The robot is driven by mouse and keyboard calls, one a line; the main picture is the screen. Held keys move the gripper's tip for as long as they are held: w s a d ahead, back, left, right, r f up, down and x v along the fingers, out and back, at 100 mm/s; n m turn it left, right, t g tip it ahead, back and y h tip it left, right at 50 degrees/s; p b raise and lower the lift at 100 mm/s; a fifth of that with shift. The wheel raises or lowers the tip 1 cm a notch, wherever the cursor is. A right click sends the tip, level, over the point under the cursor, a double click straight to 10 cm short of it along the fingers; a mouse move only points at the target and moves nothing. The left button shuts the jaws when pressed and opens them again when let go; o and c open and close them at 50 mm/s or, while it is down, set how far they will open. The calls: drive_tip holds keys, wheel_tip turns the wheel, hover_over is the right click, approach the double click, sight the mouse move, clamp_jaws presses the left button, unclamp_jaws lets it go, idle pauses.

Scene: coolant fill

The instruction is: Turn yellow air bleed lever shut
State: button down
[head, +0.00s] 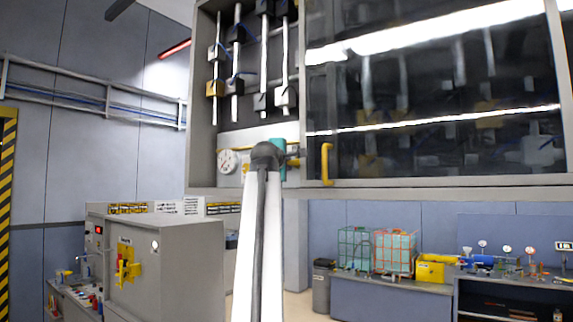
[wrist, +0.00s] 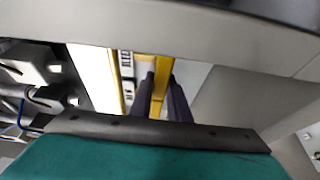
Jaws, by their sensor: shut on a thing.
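My gripper (head: 294,154) is up at the open left part of a wall cabinet, at its lower edge. In the wrist view its two dark fingers (wrist: 160,92) are close together, shut on a narrow yellow piece, which I take for the yellow air bleed lever (wrist: 162,70). A bit of yellow lever (head: 293,163) shows beside the fingers in the head view. The fingers and the teal gripper body hide most of it, so I cannot tell its exact angle.
A dark sliding glass pane with a yellow handle (head: 327,165) is just right of my gripper. A round gauge (head: 227,161) and several valves on white pipes (head: 284,97) are on the left. A grey machine (head: 165,265) stands lower left.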

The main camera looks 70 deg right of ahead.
idle(0.4)
drive_tip(key=c, duration=1.7)
unclamp_jaws()
drive_tip(key=shift+a, duration=0.1)
